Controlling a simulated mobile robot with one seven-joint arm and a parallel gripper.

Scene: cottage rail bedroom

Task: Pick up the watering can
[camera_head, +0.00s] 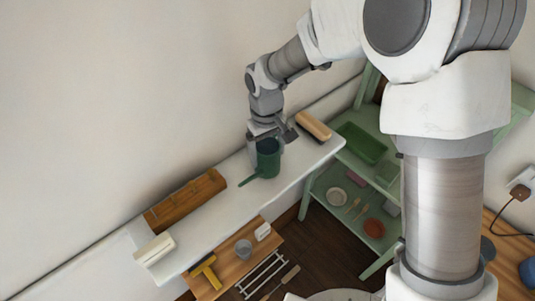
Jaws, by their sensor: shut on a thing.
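The green watering can (267,163) stands upright on, or just above, the white shelf (222,214); I cannot tell which. Its spout points toward the lower left. My gripper (266,140) is directly over the can and shut on its upper part. The fingertips are partly hidden by the gripper body and the can.
A brown brush-like block (313,125) lies right of the can. A wooden box (186,200) and a white block (154,250) lie to the left. A green shelf unit (322,186) stands at right. A lower wooden surface (233,268) holds a yellow tool (205,270) and a cup (243,249).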

